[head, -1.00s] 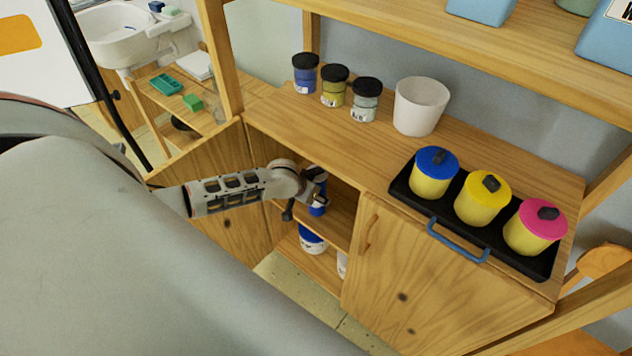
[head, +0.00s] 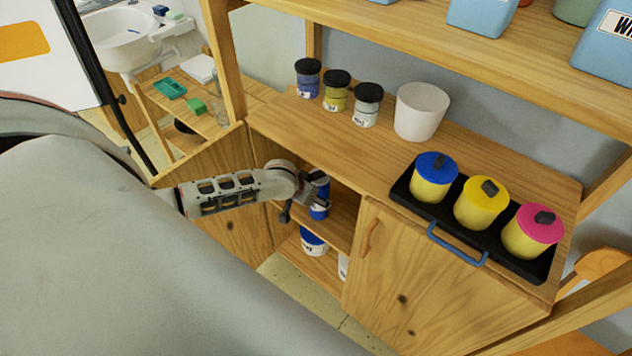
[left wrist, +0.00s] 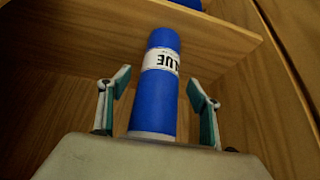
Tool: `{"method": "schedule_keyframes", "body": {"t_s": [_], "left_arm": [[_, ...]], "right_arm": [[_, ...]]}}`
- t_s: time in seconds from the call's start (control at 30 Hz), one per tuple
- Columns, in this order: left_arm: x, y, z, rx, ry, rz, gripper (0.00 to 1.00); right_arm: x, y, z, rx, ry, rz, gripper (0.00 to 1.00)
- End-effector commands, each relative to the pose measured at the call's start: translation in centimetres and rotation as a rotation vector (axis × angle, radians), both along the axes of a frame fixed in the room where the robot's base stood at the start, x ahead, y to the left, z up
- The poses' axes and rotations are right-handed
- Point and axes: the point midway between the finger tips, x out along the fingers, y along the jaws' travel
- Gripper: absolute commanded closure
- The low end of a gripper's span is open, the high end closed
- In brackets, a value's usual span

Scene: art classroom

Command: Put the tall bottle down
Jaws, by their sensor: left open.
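The tall bottle (left wrist: 157,102) is blue with a white label reading "BLUE" or "GLUE", partly cut off. In the left wrist view it stands between the two spread fingers of my left gripper (left wrist: 158,105), with a visible gap on each side. In the head view the bottle (head: 319,208) is inside the open cabinet on its inner shelf (head: 338,228), partly covered by my left gripper (head: 308,204). The left gripper is open around the bottle. Its base is hidden behind the gripper body in the wrist view. My right gripper is not in view.
A blue and white tub (head: 312,242) stands on the lower cabinet level. The closed right door (head: 405,270) borders the opening. On top are several lidded jars, a white pot (head: 420,111) and a black tray (head: 409,199) with yellow canisters.

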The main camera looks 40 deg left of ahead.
Motion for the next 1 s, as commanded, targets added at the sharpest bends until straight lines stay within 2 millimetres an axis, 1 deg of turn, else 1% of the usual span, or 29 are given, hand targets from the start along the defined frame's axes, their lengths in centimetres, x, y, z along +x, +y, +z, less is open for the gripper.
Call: {"method": "schedule_keyframes", "body": {"t_s": [0.03, 0.2, 0.3, 0.43, 0.57, 0.63, 0.67, 0.77, 0.8, 0.87, 0.9, 1.0], "left_arm": [[-0.6, 0.1, 1.6, 0.002, -0.004, -0.003, 0.37], [-2.5, 0.1, 4.4, 0.002, -0.003, -0.003, 0.37], [-3.4, 0.1, 5.7, 0.001, -0.002, -0.001, 0.37], [-4.2, 0.1, 6.8, 0.002, -0.001, -0.001, 0.37], [-4.9, -0.4, 7.1, -0.005, -0.002, -0.008, 0.37], [-5.7, -1.9, 6.4, -0.022, -0.010, -0.035, 0.37], [-6.1, -3.0, 6.1, -0.032, -0.017, -0.055, 0.37], [-8.5, -7.5, 4.6, -0.075, -0.065, -0.134, 0.37], [-9.7, -9.5, 4.1, -0.092, -0.093, -0.168, 0.37], [-11.5, -12.2, 3.8, -0.109, -0.145, -0.214, 0.37], [-12.8, -13.7, 3.7, -0.114, -0.182, -0.237, 0.37], [-15.7, -16.1, 4.0, -0.097, -0.270, -0.276, 0.37]], "right_arm": [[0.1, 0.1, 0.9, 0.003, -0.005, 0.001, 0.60], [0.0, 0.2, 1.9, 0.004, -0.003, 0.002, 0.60], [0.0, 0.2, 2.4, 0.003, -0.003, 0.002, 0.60], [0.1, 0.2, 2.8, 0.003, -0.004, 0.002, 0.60], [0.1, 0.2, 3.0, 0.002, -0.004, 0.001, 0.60], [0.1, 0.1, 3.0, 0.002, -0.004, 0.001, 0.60], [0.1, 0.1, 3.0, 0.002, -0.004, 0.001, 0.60], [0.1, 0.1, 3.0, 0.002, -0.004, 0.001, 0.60], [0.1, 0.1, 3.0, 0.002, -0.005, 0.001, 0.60], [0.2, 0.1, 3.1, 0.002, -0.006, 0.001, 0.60], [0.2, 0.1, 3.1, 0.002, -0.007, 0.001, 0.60], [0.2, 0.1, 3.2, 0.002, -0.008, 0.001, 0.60]]}}
